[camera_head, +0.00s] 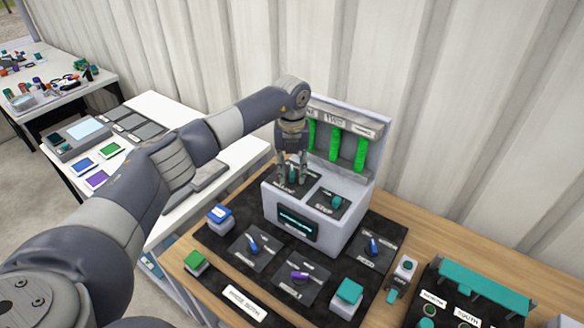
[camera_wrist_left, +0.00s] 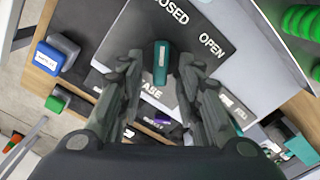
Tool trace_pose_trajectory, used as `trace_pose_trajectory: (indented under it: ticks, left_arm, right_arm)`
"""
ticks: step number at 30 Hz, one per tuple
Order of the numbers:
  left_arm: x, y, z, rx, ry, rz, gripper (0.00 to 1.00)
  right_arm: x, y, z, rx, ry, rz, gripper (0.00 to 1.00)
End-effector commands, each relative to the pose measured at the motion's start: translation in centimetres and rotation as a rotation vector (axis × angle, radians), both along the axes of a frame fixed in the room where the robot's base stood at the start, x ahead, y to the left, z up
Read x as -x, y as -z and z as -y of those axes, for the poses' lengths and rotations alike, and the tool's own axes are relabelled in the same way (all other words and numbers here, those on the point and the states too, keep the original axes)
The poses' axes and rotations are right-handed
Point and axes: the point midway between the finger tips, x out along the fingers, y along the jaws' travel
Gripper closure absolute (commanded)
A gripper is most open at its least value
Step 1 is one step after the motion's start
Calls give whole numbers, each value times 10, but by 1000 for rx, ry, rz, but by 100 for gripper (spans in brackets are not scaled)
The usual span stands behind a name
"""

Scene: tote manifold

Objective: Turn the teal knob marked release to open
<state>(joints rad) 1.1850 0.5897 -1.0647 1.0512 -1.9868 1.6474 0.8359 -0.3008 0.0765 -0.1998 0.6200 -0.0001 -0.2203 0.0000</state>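The teal knob (camera_wrist_left: 161,62) stands on a dark plate with the words CLOSED and OPEN; a lower word ending in "ASE" is partly hidden. In the left wrist view its long side runs up the picture, with its far end toward the word CLOSED. My left gripper (camera_head: 292,181) points down over the left plate on top of the grey console (camera_head: 349,226). In the left wrist view the left gripper (camera_wrist_left: 162,66) is open, with one finger on each side of the knob and a gap on both sides. My right gripper is not in view.
A second teal knob (camera_head: 336,200) sits on the plate to the right. Behind stands a panel with green coils (camera_head: 361,154). A dark mat (camera_head: 225,250) holds blue and purple knobs, and blue, green and teal blocks. A teal-topped rack (camera_head: 485,289) is at the right.

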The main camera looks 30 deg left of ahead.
Motion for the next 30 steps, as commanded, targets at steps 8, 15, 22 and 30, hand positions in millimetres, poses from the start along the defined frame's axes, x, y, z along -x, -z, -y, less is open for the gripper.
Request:
trace_pose_trajectory:
  ticks: [8,15,22,30]
  left_arm:
    - [0,3,0,0,0,1,68]
    - [0,2,0,0,0,1,100]
    - [0,2,0,0,7,1,100]
    - [0,3,-2,-1,100,3,100]
  right_arm:
    - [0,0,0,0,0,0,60]
    - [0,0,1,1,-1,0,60]
    - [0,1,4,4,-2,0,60]
    - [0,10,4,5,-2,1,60]
